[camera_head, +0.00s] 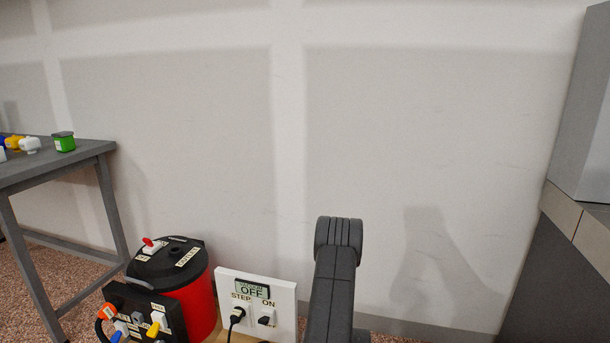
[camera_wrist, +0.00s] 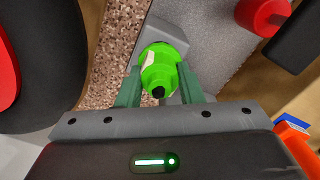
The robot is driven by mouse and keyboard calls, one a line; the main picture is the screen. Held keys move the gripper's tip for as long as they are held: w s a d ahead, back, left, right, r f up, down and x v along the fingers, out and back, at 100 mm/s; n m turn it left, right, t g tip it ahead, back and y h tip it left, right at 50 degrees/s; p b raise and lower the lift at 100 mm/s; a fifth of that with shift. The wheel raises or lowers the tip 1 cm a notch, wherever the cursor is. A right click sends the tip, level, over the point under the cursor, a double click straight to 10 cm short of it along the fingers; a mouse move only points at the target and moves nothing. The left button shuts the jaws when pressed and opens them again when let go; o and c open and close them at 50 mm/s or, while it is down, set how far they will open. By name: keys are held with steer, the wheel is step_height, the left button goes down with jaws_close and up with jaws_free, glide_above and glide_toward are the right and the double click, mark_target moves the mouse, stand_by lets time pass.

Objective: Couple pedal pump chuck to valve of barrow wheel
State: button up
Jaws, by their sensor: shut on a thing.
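In the wrist view my gripper (camera_wrist: 158,82) is shut on a bright green rounded piece (camera_wrist: 158,66) with a pale label and a black tip. It may be the pump chuck, but I cannot confirm this. A grey block shows just behind the green piece; I cannot tell whether they touch. A black curved body with a red centre (camera_wrist: 8,68) at the left edge may be the barrow wheel, cut off by the frame. I cannot make out a valve. My gripper is outside the head view.
In the wrist view a red cylinder (camera_wrist: 262,14) stands at the upper right, and orange pieces (camera_wrist: 292,137) lie at the right edge. The head view shows a red canister with black lid (camera_head: 180,265), a white switch panel (camera_head: 283,294) and a grey table (camera_head: 80,155) at left.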

steer(key=shift+r+p, duration=0.3)
steer(key=shift+r, duration=0.45)
steer(key=shift+r+p, duration=0.7)
steer(key=shift+r, duration=0.6)
steer(key=shift+r, duration=0.45)
step_height(320, 180, up, 5)
steer(key=p, duration=0.3)
steer(key=s+d+r, duration=0.2)
steer(key=d, duration=0.8)
steer(key=s+d+r, duration=0.3)
steer(key=d, duration=0.7)
steer(key=shift+s+r+p, duration=0.25)
steer(key=shift+s+p, duration=0.1)
steer(key=shift+p, duration=0.05)
steer(key=shift+f, duration=0.15)
steer(key=shift+f+b, duration=2.15)
steer(key=shift+f, duration=0.65)
steer(key=shift+f+b, duration=1.4)
steer(key=shift+b, duration=0.05)
